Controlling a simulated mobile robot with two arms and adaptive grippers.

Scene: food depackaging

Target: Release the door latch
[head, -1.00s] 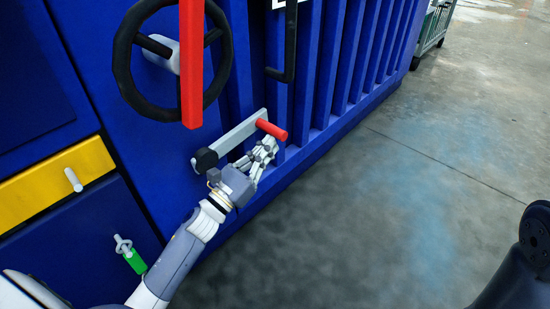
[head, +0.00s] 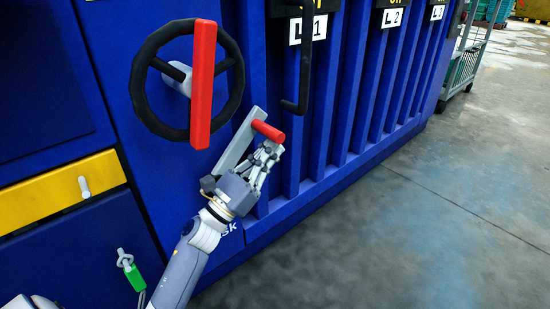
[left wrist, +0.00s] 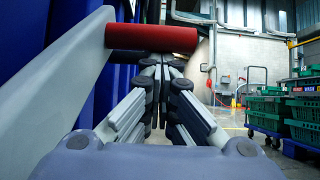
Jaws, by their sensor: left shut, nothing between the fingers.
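The door latch is a flat grey lever (head: 237,143) with a red handle (head: 268,131) at its upper end, on the blue machine front. It slants up to the right. My left gripper (head: 273,152) is shut just below the red handle. In the left wrist view the red handle (left wrist: 150,38) crosses just above the closed fingertips (left wrist: 152,66), with the grey lever (left wrist: 60,85) along the left. Nothing is between the fingers; whether they touch the handle's underside I cannot tell. My right gripper is not in view.
A black handwheel (head: 150,82) and a red bar (head: 203,85) stand out above left of the latch. A black hooked rod (head: 305,70) hangs to the right. Grey floor (head: 430,230) is clear at right. Green crates (left wrist: 270,110) stand on a cart.

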